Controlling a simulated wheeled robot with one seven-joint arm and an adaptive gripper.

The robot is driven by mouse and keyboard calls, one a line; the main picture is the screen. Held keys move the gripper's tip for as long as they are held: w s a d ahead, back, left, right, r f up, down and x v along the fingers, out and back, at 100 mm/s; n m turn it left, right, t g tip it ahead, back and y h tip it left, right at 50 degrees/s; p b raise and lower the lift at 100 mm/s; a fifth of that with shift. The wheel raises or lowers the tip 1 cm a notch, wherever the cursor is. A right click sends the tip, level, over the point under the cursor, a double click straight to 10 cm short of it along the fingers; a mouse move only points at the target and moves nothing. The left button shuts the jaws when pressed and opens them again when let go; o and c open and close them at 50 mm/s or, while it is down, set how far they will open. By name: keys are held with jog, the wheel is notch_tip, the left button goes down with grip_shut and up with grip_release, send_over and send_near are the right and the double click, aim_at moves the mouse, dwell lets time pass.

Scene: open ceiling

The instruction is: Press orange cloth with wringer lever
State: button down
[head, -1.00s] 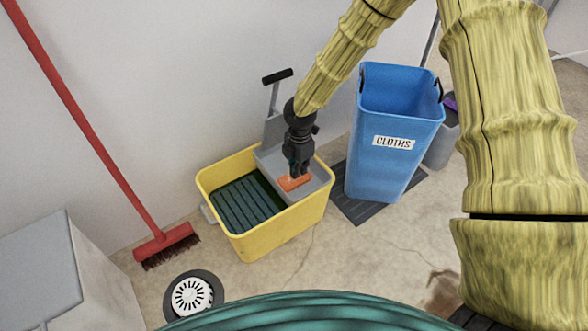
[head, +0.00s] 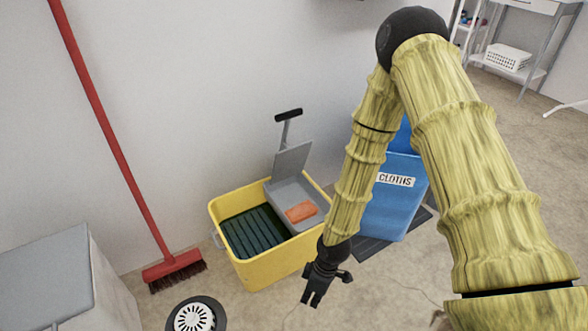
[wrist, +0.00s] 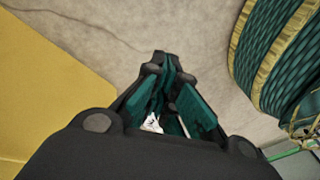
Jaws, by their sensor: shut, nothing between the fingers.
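The orange cloth (head: 301,212) lies flat in the grey wringer tray (head: 312,222) on the right part of the yellow bucket (head: 272,268). The wringer's hinged plate (head: 292,160) stands tilted up behind the cloth. Its lever (head: 288,116), with a black grip, rises upright above the plate. My gripper (head: 311,298) hangs in front of the bucket's right front corner, apart from the cloth and lever. Its fingers are shut and empty, pointing down. In the wrist view the fingers (wrist: 166,75) meet at the tips, with the bucket's yellow side (wrist: 50,85) at the left.
A blue bin labelled CLOTHS (head: 385,215) stands right of the bucket, partly hidden by my arm. A red broom (head: 115,150) leans on the wall at the left. A grey box (head: 45,275) and a round floor drain (head: 195,317) are at the lower left.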

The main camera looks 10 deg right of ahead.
jog(key=s+d+f+m+h, duration=0.1)
jog(key=s+d+m, duration=0.2)
jog(key=s, duration=0.3)
jog(key=s+d+f+m+h, duration=0.1)
jog(key=s+d+m, duration=0.2)
jog(key=s+m, duration=0.2)
jog(key=s+d+f+m+t+h, duration=0.1)
jog(key=s+d+m, duration=0.2)
jog(key=s, duration=0.4)
jog(key=shift+s+f+m, duration=0.15)
jog(key=shift+f+m, duration=0.05)
jog(key=shift+m, duration=0.4)
